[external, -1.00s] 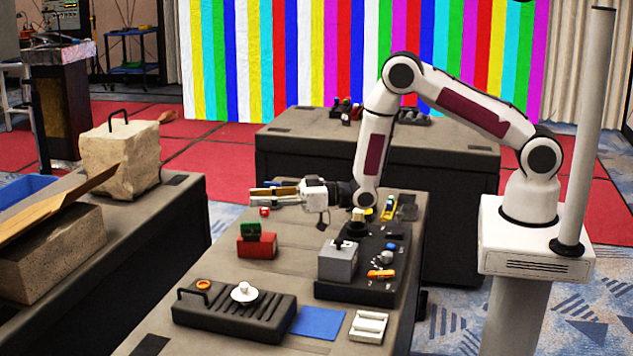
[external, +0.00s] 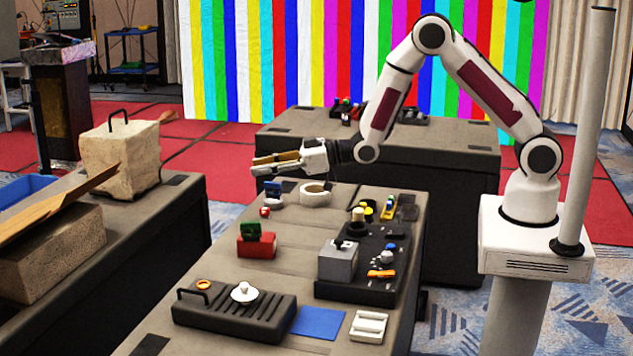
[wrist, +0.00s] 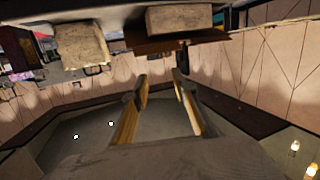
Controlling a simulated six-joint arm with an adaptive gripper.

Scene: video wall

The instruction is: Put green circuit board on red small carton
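A green circuit board (external: 251,230) stands on the red small carton (external: 257,246) on the near table in the external view. They appear to touch; the exact contact is too small to tell. My gripper (external: 266,164) is up and behind them, above the far part of the table. Its two fingers are spread and nothing shows between them. The wrist view also shows the gripper (wrist: 158,88) with its fingers apart and empty. The board and carton do not show in the wrist view.
A white roll (external: 315,194) and a blue item (external: 272,188) stand below my gripper. A black tray with a grey box (external: 338,262) lies to the right of the carton. A ribbed black tray (external: 235,315) lies in front. Bare tabletop surrounds the carton's left side.

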